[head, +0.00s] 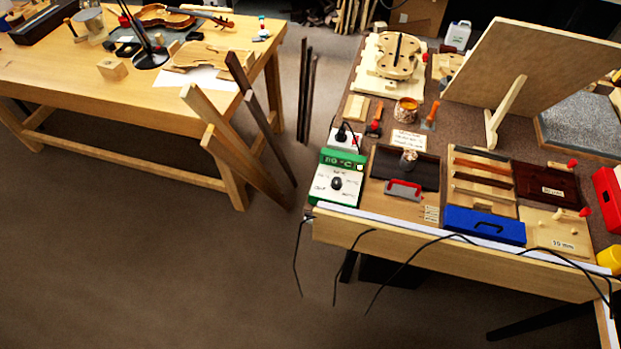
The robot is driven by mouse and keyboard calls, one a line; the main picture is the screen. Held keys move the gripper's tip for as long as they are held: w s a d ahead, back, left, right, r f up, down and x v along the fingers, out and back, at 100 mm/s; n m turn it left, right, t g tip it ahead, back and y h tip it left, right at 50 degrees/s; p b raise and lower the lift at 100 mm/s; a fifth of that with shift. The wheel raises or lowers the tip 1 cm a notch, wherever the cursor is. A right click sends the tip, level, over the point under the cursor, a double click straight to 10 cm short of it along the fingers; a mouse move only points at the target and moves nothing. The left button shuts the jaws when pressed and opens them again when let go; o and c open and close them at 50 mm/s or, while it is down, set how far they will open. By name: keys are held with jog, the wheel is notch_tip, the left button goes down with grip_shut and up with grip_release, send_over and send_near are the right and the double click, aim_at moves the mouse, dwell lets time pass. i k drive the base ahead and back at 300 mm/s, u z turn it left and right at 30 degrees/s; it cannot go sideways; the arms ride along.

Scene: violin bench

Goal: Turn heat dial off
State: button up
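The heat dial (337,183) is a small dark knob on the white face of a green-and-white control box (327,198). The box sits at the front left corner of the right-hand bench, and its green top has a display reading that looks like "80 °C". The markings around the dial are too small to read, so I cannot tell its exact setting. My gripper is not in view.
The right bench (400,240) holds a blue box (484,225), a red-handled tool (404,190) and a tilted board (530,75). Black cables hang over its front edge. Wooden posts (235,145) lean by the left bench (130,80). Floor (150,270) in front is clear.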

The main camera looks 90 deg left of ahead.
aim_at(336, 184)
jog(key=u, duration=3.45)
jog(key=k, duration=0.85)
jog(key=z, duration=0.45)
jog(key=i, duration=1)
